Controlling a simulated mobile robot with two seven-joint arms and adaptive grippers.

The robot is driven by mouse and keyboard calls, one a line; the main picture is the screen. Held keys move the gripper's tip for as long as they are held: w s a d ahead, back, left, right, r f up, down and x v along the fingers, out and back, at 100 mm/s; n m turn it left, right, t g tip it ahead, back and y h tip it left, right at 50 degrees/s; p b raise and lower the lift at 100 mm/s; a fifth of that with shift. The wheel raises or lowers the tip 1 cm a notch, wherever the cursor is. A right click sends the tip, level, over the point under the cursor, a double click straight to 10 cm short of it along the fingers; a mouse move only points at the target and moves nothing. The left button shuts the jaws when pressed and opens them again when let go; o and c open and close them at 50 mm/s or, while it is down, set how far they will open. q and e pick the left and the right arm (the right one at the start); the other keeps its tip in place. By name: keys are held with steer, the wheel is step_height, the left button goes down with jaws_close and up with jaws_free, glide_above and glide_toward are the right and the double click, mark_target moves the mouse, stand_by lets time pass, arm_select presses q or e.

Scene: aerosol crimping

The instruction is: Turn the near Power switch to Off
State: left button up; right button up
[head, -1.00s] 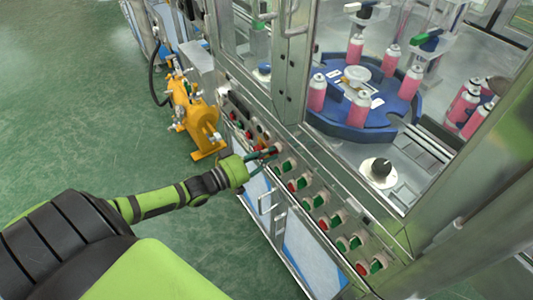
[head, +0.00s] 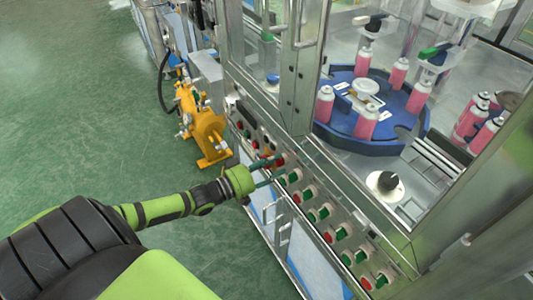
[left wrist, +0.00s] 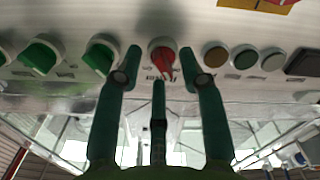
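A red-handled rotary switch (head: 280,160) sits on the machine's sloping front panel, just beyond my left fingertips. In the left wrist view the red switch (left wrist: 163,55) is between the fingertips, its handle tilted; the label is too blurred to read. My left gripper (head: 266,171) is open, its dark green fingers apart and pointing at the panel. In the left wrist view the fingers of the left gripper (left wrist: 160,78) stand on both sides of the red switch, with a clear gap; contact cannot be told. My right gripper is not in view.
Several green and red switches (head: 328,237) run along the panel toward the near right. Small round buttons (left wrist: 244,57) lie on the other side. A yellow pump (head: 203,125) stands on the floor left of the machine. Glass doors rise above the panel.

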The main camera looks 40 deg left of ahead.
arm_select(q)
steer(key=v, duration=1.2)
steer(key=shift+f, duration=0.1)
steer(key=s+a+f+g+y, duration=0.2)
steer(key=s+f+g+y, duration=0.15)
steer(key=f, duration=0.95)
steer(key=s+a+f+g+y, duration=0.25)
steer(key=s+f, duration=0.25)
steer(key=f, duration=0.7)
steer(key=s+d+f+m+g, duration=0.2)
steer(key=s+d+f+g, duration=0.2)
steer(key=s+d+f, duration=0.4)
steer(key=s+d+f+m+g, duration=0.2)
steer(key=s+d+f+g, duration=0.3)
steer(key=s+d+f, duration=0.4)
steer(key=s+f, duration=0.1)
steer(key=s, duration=0.3)
steer(key=shift+s+g+y, duration=0.3)
steer(key=shift+y, duration=0.1)
steer(key=shift+s+f, duration=0.1)
